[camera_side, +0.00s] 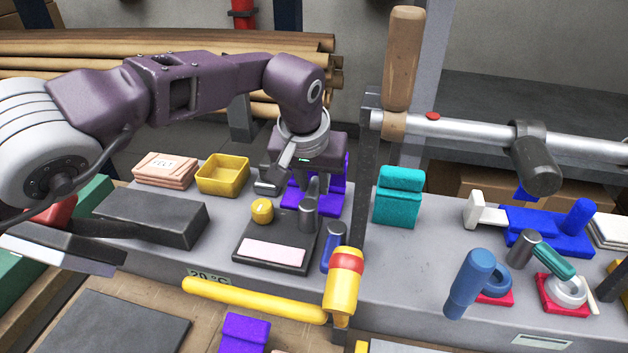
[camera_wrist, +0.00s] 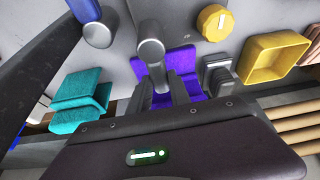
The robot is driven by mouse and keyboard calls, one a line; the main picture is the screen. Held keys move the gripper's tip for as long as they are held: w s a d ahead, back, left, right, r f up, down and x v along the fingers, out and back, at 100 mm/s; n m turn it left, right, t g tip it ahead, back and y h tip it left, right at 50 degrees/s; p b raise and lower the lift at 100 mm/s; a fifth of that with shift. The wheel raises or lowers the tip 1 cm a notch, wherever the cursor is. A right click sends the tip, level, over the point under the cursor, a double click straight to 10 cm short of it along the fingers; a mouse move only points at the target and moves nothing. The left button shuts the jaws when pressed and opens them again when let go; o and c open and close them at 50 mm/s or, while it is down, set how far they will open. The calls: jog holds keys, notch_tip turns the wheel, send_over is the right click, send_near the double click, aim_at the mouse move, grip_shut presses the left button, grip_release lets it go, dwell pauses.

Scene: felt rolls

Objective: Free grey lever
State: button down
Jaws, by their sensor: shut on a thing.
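The grey lever (camera_side: 307,221) stands at the back right of a dark plate, with its short round post at the bottom and its arm reaching up towards my gripper. In the wrist view the lever's rounded grey end (camera_wrist: 151,50) lies just ahead of my fingers. My gripper (camera_wrist: 160,94) is shut on the lever's arm; the exact contact is partly hidden. In the side view my wrist hangs above and behind the lever. The dark plate (camera_side: 250,228) also carries a yellow knob (camera_side: 262,210) and a pink label (camera_side: 271,252).
A purple part (camera_side: 329,201) stands right behind the lever. A grey stepped piece (camera_wrist: 217,75) is close beside my fingers. A yellow bin (camera_side: 223,176) is at the left. A teal block (camera_side: 398,198) and a dark upright post (camera_side: 361,180) stand to the right.

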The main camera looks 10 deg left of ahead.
aim_at(310, 197)
jog(key=c, duration=1.2)
grip_release()
jog(key=shift+a, duration=0.1)
jog(key=v, duration=0.7)
jog(key=shift+r, duration=0.1)
jog(key=s+a+r+n, duration=0.1)
jog(key=a+r+n, duration=0.1)
jog(key=a+r, duration=0.7)
jog(key=s+a+r+h, duration=0.2)
jog(key=s+a+r, duration=0.2)
jog(key=s+a, duration=0.75)
jog(key=shift+m, duration=0.6)
jog(key=s+a, duration=0.2)
jog(key=s, duration=0.1)
jog(key=s+a, duration=0.2)
jog(key=s, duration=0.2)
jog(key=s+a+f, duration=0.1)
jog(key=s+a, duration=0.1)
jog(key=s, duration=0.2)
jog(key=shift+s+a+f, duration=0.1)
jog(key=shift+s+a, duration=0.05)
jog(key=s+a+f+m+t+y, duration=0.1)
jog(key=s+a+f+y, duration=0.1)
jog(key=s+f, duration=0.4)
jog(key=s, duration=0.4)
jog(key=shift+a, duration=0.2)
